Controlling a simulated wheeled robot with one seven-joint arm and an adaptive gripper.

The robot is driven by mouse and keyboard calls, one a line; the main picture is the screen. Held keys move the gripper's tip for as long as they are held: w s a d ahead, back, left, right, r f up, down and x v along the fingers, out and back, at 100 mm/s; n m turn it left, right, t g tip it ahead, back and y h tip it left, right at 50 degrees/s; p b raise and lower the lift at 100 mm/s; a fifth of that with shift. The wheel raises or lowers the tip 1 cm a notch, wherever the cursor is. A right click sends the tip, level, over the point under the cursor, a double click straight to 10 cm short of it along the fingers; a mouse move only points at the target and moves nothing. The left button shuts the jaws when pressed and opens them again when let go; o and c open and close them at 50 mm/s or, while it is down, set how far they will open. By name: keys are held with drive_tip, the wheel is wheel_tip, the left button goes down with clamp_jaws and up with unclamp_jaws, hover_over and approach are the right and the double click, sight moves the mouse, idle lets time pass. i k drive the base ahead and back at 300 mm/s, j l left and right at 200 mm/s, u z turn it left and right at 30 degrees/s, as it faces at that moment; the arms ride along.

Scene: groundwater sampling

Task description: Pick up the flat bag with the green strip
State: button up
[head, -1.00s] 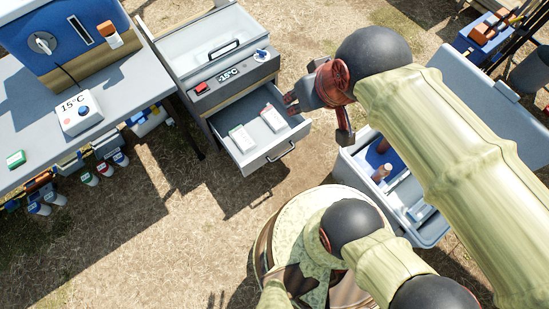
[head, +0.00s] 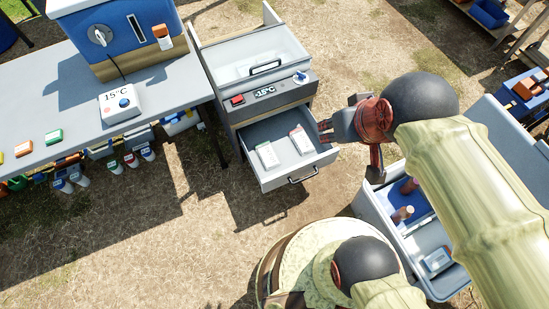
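Two flat whitish bags lie side by side in the open grey drawer (head: 277,181). The left bag (head: 267,155) seems to have a faint greenish edge; the right bag (head: 301,141) seems to have a reddish mark at its top. Both strips are too small to tell surely. My gripper (head: 350,152) is above the drawer's right side, to the right of both bags. Its dark red fingers are spread apart, with nothing seen between them. It appears apart from both bags, though its height is hard to judge.
A grey table (head: 60,112) with a blue machine (head: 117,35) stands left. An open cool box (head: 372,205) with bottles stands right, below my arm. Bare ground lies in front of the drawer.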

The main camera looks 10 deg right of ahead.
sight(266, 154)
drive_tip(key=u, duration=0.9)
drive_tip(key=i+j+u, duration=0.1)
drive_tip(key=u, duration=0.25)
drive_tip(key=i+u, duration=0.25)
drive_tip(key=u, duration=0.15)
drive_tip(key=i+j+u, duration=0.1)
drive_tip(key=u, duration=0.25)
drive_tip(key=i+l, duration=0.05)
drive_tip(key=i, duration=0.05)
